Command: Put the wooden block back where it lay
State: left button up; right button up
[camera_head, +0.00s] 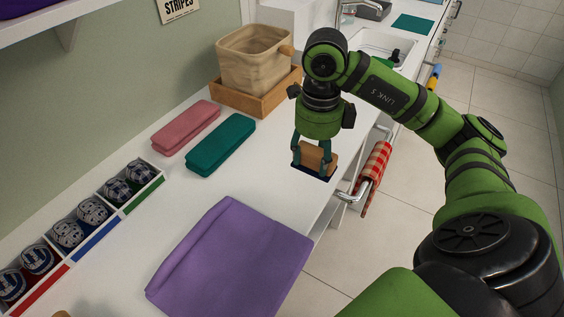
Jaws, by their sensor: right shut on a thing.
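The wooden block (318,158) is tan and sits between the fingers of my right gripper (312,160), which is shut on it. The block is over a small dark blue patch (318,173) near the front edge of the white counter. I cannot tell whether the block touches the patch or hangs just above it. The gripper points straight down and its fingers hide part of the block's sides. My left gripper is not in the view.
A purple cloth (232,262) lies nearer on the counter (180,205). Pink (186,127) and teal (220,144) folded cloths lie left. A beige basket (252,60) stands in a wooden tray (262,98) behind. A red checked towel (375,172) hangs on a rail.

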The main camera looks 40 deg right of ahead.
jog(key=w+a+f, duration=0.1)
jog(key=w+f, duration=0.1)
jog(key=w, duration=0.1)
jog(key=w+a+f+p, duration=0.1)
jog(key=w+f, duration=0.1)
jog(key=w, duration=0.2)
jog(key=w+a+f+p, duration=0.1)
jog(key=w+f, duration=0.1)
jog(key=w, duration=0.1)
jog(key=shift+w+a+f, duration=0.1)
jog(key=shift+w, duration=0.1)
notch_tip(320, 180, down, 4)
jog(key=shift+f+p, duration=0.1)
jog(key=shift+p, duration=0.6)
jog(key=shift+f, duration=0.2)
jog(key=o, duration=1)
jog(key=shift+r, duration=0.1)
